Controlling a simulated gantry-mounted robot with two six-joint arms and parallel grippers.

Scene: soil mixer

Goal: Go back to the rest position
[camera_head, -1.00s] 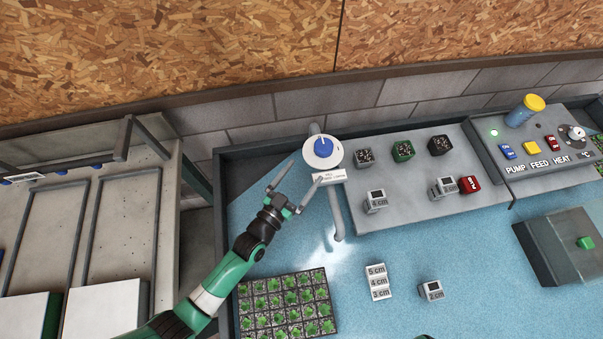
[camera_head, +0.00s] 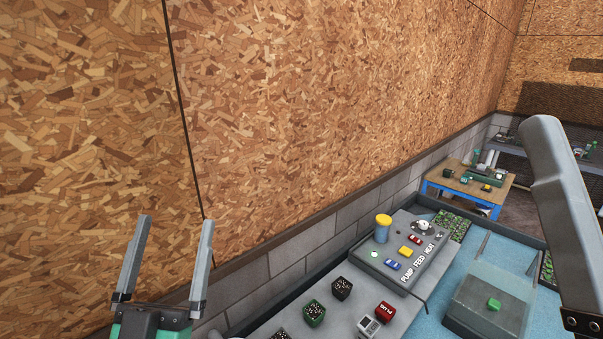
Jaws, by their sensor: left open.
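My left gripper (camera_head: 176,219) is raised at the lower left of the head view. Its two grey fingers point up and stand wide apart, with nothing between them. Behind it is the chipboard wall (camera_head: 330,110). At the right edge, a large grey finger of my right gripper (camera_head: 556,190) shows very close to the camera. Its other finger is out of the picture, so its opening cannot be told.
The control panel (camera_head: 398,262) with PUMP, FEED and HEAT switches and a blue yellow-topped cylinder (camera_head: 383,230) stands below centre. A grey box with a green button (camera_head: 493,304) stands at right. A wooden table (camera_head: 468,185) is farther back.

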